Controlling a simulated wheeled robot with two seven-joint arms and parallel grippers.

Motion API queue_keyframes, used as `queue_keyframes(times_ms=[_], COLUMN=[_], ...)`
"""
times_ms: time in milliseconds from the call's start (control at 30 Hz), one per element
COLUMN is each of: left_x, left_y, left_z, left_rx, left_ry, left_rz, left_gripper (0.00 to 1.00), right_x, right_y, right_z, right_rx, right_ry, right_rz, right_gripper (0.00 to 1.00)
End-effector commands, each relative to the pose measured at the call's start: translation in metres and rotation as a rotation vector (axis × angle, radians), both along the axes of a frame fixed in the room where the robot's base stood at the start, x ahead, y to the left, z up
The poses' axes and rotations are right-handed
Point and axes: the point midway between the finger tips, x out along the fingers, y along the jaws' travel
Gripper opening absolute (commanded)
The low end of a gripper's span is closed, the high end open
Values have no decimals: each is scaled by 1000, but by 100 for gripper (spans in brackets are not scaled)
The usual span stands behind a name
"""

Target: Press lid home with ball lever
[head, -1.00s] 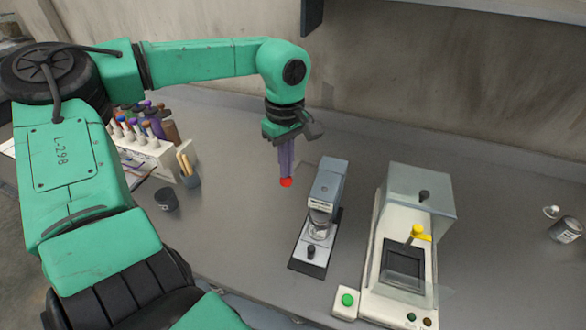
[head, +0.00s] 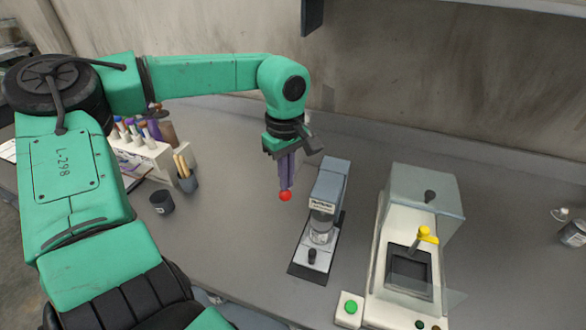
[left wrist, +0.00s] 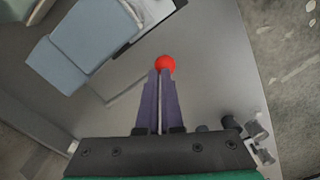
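The lid press (head: 330,180) is a blue-grey upright on a pale base plate with a black knob (head: 312,256). A small can (head: 321,230) stands under its head; whether its lid is seated is too small to tell. The red ball (head: 285,196) is left of the press, at the tips of my left gripper (head: 286,188). In the left wrist view the ball (left wrist: 165,64) sits just beyond the purple fingertips (left wrist: 162,73), which are close together and narrower than it. Its lever rod is mostly hidden. My right gripper is out of view.
A white machine with a clear hood (head: 425,200), yellow handle and green button (head: 350,307) stands right of the press. A tube rack (head: 150,160), a cup of sticks (head: 186,180) and a dark cup (head: 162,202) are left. The bench between is clear.

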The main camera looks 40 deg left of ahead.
Motion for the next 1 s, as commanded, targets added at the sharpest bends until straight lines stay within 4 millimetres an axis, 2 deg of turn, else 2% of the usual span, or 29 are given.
queue_keyframes(times_ms=[100,367,1000], left_x=[0,0,0], left_y=[0,0,0], left_z=[-7,-4,52], left_rx=[1,1,1], left_ry=[0,0,0], left_rz=[0,0,0], left_gripper=[0,0,0], right_x=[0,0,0], right_y=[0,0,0], right_z=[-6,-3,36], right_rx=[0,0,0], right_ry=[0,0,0], right_rz=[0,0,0], right_gripper=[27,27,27])
